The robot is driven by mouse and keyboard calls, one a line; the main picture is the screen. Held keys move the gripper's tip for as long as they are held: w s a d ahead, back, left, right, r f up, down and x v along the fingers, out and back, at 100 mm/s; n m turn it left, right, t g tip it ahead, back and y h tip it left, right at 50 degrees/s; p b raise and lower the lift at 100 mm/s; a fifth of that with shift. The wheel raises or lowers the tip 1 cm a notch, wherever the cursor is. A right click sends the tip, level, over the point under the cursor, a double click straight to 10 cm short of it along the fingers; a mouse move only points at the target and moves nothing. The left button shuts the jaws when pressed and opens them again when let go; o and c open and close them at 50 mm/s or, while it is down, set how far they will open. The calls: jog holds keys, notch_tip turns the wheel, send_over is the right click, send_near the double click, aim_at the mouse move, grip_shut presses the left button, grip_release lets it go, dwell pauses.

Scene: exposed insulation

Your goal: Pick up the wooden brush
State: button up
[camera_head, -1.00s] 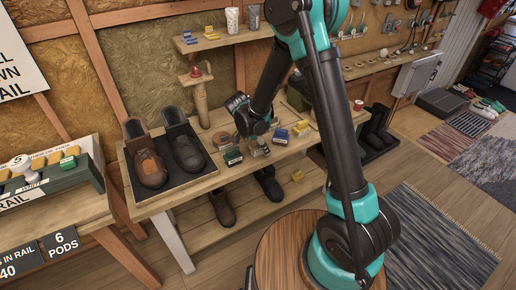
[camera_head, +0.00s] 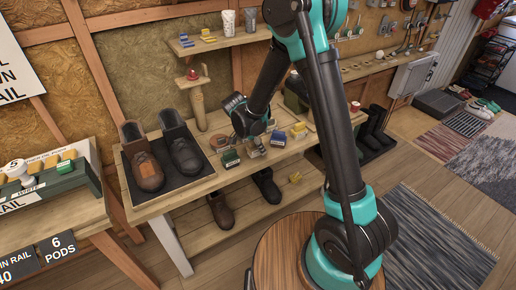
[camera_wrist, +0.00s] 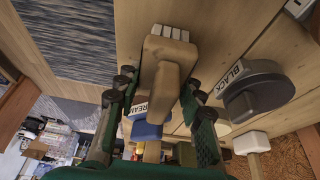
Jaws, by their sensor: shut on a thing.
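The wooden brush (camera_wrist: 167,68) is in the middle of the wrist view, a pale wooden block with white bristle tufts at its upper end. My gripper (camera_wrist: 160,88) has its green fingers on either side of the brush and is shut on it. In the head view my gripper (camera_head: 255,145) is low over the front of the workbench, among small tins and blocks. The brush is mostly hidden there by the gripper, and I cannot tell whether it touches the bench.
A dark tin labelled BLACK (camera_wrist: 258,92) is right of the fingers, and a blue item labelled CREAM (camera_wrist: 146,130) is below the brush. A shoe tray (camera_head: 175,190) is left.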

notch_tip(320, 180, up, 19)
jog(key=shift+r, duration=0.15)
dwell(0.4)
